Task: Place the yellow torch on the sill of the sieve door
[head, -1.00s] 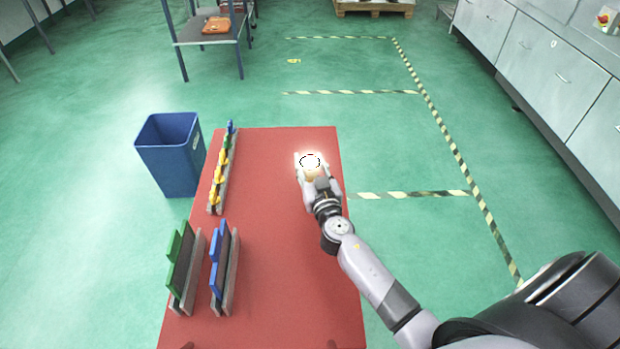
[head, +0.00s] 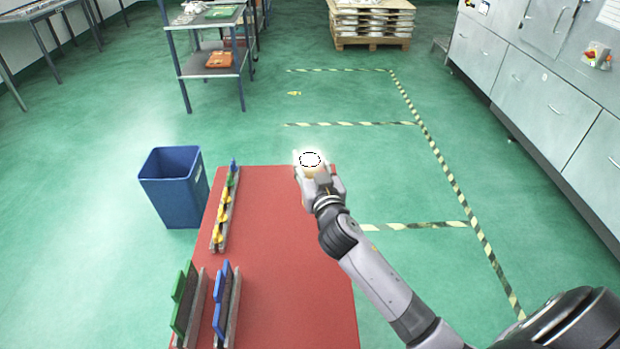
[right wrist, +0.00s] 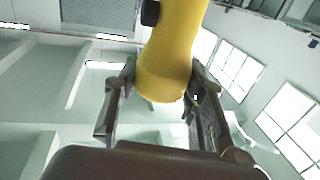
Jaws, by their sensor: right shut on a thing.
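My right gripper (head: 318,178) is shut on the yellow torch, around its body. In the right wrist view the torch (right wrist: 172,50) stands up between the two fingers (right wrist: 160,92) and runs out of the top of the picture. In the head view the torch end (head: 310,161) is a bright white glow with a dark broken ring, so its yellow body barely shows. The gripper appears over the far right corner of the red table. I cannot make out the sieve door or its sill in either view. My left gripper is out of view.
The red table (head: 285,260) bears racks with yellow (head: 223,207), green (head: 184,295) and blue (head: 221,297) pieces on its left side. A blue bin (head: 173,190) stands left of it. Grey cabinets (head: 555,100) line the right; a pallet (head: 372,40) stands at the back.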

